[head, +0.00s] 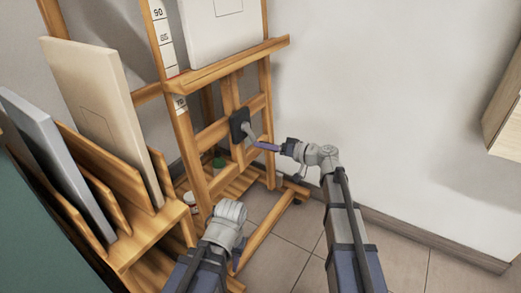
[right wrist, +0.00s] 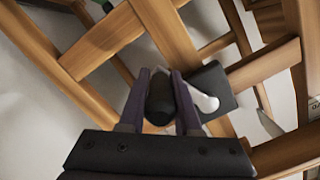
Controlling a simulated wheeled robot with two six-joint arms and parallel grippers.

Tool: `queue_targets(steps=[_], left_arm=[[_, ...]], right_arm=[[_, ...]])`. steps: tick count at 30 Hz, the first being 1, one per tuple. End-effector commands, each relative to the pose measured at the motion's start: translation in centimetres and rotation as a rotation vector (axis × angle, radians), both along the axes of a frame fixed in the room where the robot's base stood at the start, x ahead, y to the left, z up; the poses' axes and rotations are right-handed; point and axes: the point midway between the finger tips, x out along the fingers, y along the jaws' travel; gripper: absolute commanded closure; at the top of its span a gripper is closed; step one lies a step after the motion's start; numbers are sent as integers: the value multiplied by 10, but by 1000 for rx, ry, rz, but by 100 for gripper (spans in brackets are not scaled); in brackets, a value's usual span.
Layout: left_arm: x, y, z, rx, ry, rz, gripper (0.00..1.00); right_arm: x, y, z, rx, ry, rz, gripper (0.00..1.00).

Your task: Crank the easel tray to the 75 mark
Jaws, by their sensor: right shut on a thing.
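The wooden easel's tray (head: 230,64) runs across the easel and bears a pale canvas. A white scale with dark numbers (head: 163,36) is on the left post; 90 and 70 are readable. The crank (head: 250,133) has a black hub and a light grey arm. My right gripper (head: 264,146) is shut on the crank's dark handle (right wrist: 160,98), which is between its fingers in the right wrist view. My left gripper (head: 226,220) is low before the easel; its fingers are not visible.
A wooden rack (head: 150,232) with upright boards stands at left, close to my left arm. A green-topped jar (head: 219,161) is on the easel's lower shelf. A wooden cabinet (head: 505,118) hangs at the right edge. The tiled floor at right is clear.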

Motion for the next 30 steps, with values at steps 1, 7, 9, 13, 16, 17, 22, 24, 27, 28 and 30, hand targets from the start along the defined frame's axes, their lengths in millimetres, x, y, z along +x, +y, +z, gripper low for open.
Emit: queue_targets(steps=[1,7,9,13,16,17,22,24,27,28,30], left_arm=[[0,0,5,0,0,0,60],[0,0,13,0,0,0,60],[0,0,16,0,0,0,60],[0,0,20,0,0,0,60],[0,0,22,0,0,0,60],[0,0,23,0,0,0,60],[0,0,25,0,0,0,60],[0,0,25,0,0,0,60],[0,0,26,0,0,0,60],[0,0,26,0,0,0,60],[0,0,26,0,0,0,60]], right_arm=[[6,-4,4,-23,-33,-3,100],[16,-11,12,-119,-164,12,100],[19,-13,14,-147,-203,16,100],[23,-15,18,-192,-265,24,100],[26,-17,21,-190,-261,23,100],[26,-17,21,-189,-262,22,100],[29,-19,24,-187,-260,21,100],[30,-20,24,-187,-260,21,100],[30,-20,25,-186,-259,21,100],[30,-20,25,-186,-259,21,100],[30,-20,25,-186,-259,21,100]])
